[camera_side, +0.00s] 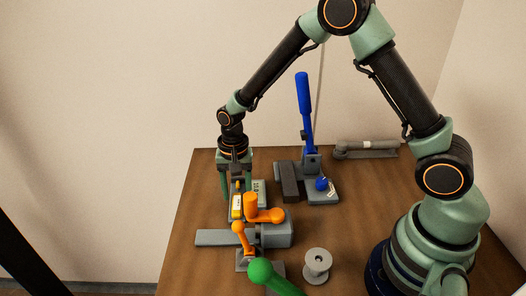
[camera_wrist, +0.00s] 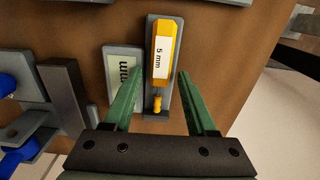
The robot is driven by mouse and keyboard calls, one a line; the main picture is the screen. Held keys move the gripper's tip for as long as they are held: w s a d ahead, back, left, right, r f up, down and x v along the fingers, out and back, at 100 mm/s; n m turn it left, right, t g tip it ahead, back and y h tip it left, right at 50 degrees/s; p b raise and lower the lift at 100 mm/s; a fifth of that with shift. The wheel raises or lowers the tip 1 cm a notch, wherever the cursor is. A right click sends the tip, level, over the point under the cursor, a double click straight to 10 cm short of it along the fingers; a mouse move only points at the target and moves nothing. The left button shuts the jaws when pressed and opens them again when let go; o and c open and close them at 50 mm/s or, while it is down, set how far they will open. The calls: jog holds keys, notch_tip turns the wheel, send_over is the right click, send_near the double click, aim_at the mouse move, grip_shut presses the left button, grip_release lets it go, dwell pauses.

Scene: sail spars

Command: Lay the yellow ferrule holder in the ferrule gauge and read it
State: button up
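The yellow ferrule holder (camera_wrist: 163,42) has a white label reading "5 mm" and a narrow metal and yellow end. It lies lengthwise in a long grey trough (camera_wrist: 151,28), which appears to be the ferrule gauge's bed. Beside the trough is a pale panel (camera_wrist: 123,72) with dark lettering, "mm" partly legible. In the side view the holder (camera_side: 237,206) is below my gripper (camera_side: 237,188). My gripper (camera_wrist: 160,74) is open, its green fingers on either side of the holder with visible gaps. Exact height above it cannot be told.
An orange-handled grey device (camera_side: 275,232) stands in front of the holder. A blue-levered press (camera_side: 303,110) stands behind and right. A grey spool (camera_side: 317,265) and a green-handled tool (camera_side: 270,275) are near the front. Bare table lies at the left.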

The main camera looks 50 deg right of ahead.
jog(key=shift+r, duration=3.5)
jog(key=shift+r, duration=0.15)
jog(key=s+d+r+n+t, duration=0.2)
jog(key=s+d+r+n, duration=0.1)
jog(key=s+r, duration=0.4)
jog(key=s+d+r+n+t, duration=0.3)
jog(key=s+d+r+n, duration=0.1)
jog(key=s+r+n, duration=0.2)
jog(key=shift+s+r+t, duration=0.3)
jog(key=shift+s+r, duration=0.15)
jog(key=shift+r, duration=0.9)
